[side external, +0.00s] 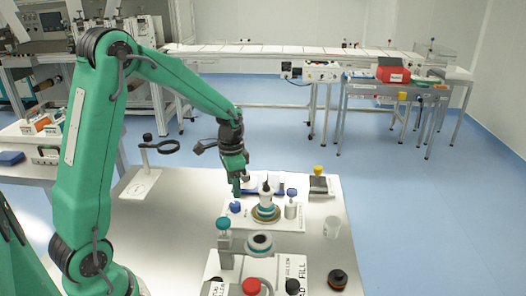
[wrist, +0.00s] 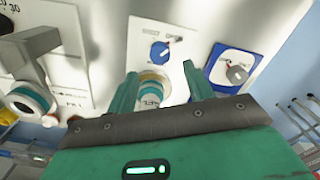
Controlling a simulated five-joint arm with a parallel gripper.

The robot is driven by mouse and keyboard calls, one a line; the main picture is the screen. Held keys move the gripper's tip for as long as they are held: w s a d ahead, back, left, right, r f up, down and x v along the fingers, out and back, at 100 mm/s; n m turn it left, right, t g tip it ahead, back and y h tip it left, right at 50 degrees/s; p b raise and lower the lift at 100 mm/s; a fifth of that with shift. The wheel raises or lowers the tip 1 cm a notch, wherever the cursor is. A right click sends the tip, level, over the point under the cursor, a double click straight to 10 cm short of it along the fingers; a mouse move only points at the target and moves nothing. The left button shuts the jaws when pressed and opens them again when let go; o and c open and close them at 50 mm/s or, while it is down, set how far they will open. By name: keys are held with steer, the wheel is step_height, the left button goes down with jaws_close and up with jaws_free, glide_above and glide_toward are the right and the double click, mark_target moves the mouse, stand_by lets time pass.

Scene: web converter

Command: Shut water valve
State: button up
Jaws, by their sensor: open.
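My gripper (wrist: 160,90) is open and empty, pointing down over the bench in the side view (side external: 240,190). In the wrist view, a teal-and-white ringed round part (wrist: 152,88) shows between its fingers, farther off; I see no contact. A blue knob (wrist: 160,52) with a red mark sits on a white plate just beyond. No readable label tells me which part is the water valve.
A blue-bordered panel with a grey knob (wrist: 237,74) is at right in the wrist view. A magnifier stand (side external: 142,180) is left; bare bench (side external: 170,225) lies front left.

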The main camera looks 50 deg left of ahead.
mark_target(235, 204)
steer(key=shift+f, duration=3.2)
steer(key=c, duration=1)
